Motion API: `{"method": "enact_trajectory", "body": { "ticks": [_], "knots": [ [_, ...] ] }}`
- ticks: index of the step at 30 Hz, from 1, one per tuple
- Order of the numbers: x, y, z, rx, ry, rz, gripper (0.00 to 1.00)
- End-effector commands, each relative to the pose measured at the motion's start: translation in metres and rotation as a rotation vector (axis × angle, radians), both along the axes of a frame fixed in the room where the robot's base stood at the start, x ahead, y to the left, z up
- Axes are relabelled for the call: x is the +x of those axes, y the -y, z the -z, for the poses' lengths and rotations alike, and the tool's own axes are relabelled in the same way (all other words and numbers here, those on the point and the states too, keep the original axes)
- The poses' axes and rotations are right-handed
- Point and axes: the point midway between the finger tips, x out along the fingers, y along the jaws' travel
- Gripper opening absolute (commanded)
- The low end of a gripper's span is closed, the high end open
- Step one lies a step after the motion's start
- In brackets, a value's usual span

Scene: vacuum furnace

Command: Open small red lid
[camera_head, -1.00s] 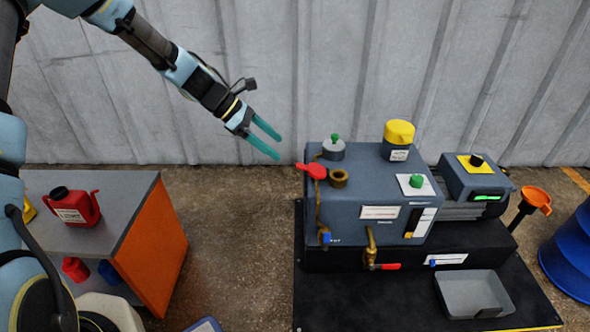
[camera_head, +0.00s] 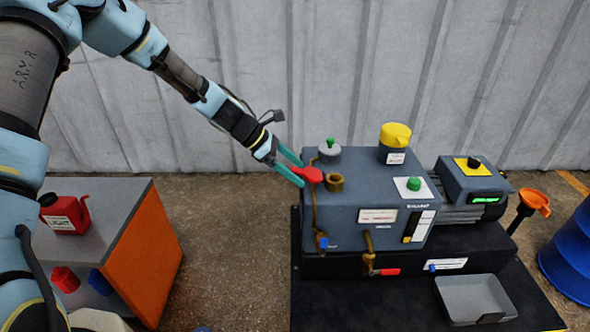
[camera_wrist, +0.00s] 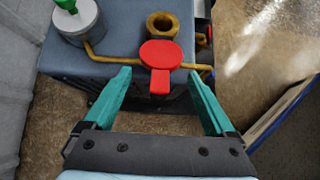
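The small red lid (camera_head: 311,175) sits at the left edge of the grey machine's top (camera_head: 365,195), beside an open brass port ring (camera_head: 335,182). In the wrist view the red lid (camera_wrist: 161,58) is a round disc with a short tab pointing toward my gripper. My gripper (camera_head: 300,175) is open, its two teal fingers reaching toward the lid. In the wrist view the open fingers (camera_wrist: 160,85) lie either side of the tab, with space between each finger and it. The lid appears free of the fingers.
A green-topped grey cylinder (camera_head: 328,150) and a yellow cap (camera_head: 395,136) stand on the machine. Brass pipes with a blue-handled valve (camera_head: 323,242) run down its front. An orange-sided cart (camera_head: 140,245) with a red canister (camera_head: 66,214) stands at left. Floor between them is clear.

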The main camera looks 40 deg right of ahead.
Motion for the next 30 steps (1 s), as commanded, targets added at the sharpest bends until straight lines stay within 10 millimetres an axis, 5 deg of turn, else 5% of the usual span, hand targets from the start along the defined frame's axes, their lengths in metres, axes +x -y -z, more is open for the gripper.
{"method": "enact_trajectory", "body": {
  "ticks": [24, 30],
  "knots": [
    [-0.0001, -0.0004, -0.0001, 0.0, -0.001, 0.001, 0.0],
    [-0.0001, -0.0005, -0.0001, 0.0, -0.001, 0.001, 0.0]
  ]
}}
